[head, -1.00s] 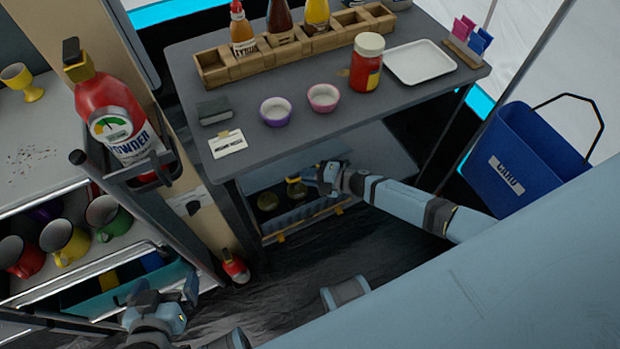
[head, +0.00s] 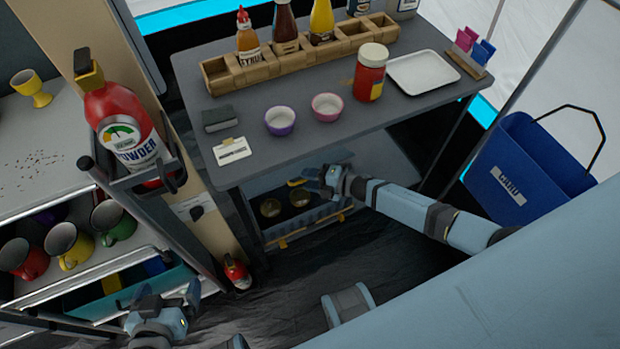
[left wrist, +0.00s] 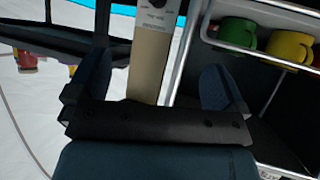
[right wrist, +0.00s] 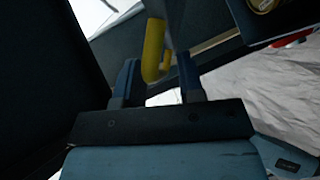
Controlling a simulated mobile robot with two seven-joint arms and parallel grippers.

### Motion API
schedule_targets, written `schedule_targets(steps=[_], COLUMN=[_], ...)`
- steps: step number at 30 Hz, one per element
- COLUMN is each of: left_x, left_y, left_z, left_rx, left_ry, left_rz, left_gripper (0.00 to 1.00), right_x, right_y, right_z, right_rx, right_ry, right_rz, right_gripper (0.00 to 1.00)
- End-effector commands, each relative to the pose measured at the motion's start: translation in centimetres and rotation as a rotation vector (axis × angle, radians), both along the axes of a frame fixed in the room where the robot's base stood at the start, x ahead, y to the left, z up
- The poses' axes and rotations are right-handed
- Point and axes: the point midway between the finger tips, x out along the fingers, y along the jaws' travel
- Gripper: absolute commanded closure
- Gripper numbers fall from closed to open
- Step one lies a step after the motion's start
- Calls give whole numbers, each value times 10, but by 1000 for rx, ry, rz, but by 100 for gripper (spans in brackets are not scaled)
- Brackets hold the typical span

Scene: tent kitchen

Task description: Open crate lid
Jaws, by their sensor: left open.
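The crate (head: 312,219) stands on the floor under the table, a grey-blue box with yellow latches. Its top is uncovered at the front, and two round brass-coloured things show inside. A yellow handle (head: 297,183) shows above the crate, at my right gripper (head: 322,183). In the right wrist view, the yellow handle (right wrist: 153,48) stands between the narrowed fingers, and the gripper is shut on it. The lid is mostly hidden in shadow beneath the tabletop. My left gripper (head: 162,304) is open and empty beside the shelf at lower left, away from the crate.
The table (head: 330,140) overhangs the crate and carries bowls, a jar, a tray and a bottle rack. A shelf with mugs (head: 62,242) and a red extinguisher (head: 118,125) stand at left. A blue bin (head: 520,170) hangs at right. Dark floor lies in front.

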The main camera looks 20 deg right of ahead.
Motion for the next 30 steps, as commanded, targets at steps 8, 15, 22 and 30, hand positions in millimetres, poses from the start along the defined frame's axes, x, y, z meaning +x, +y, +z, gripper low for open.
schedule_targets(steps=[8,15,22,30], left_x=[0,-1,-2,-2], left_y=[0,1,2,3], left_z=[4,5,-1,1], left_rx=[2,11,19,19], left_ry=[0,8,22,20], left_rz=[-1,1,2,3], left_gripper=[2,2,2,2], right_x=[-17,-53,-80,-90], right_y=[-18,-59,-89,-101], right_z=[6,18,27,30], right_rx=[-1,-3,-2,-1], right_ry=[1,3,1,-1], right_rz=[0,1,-1,0], right_gripper=[64,64,64,64])
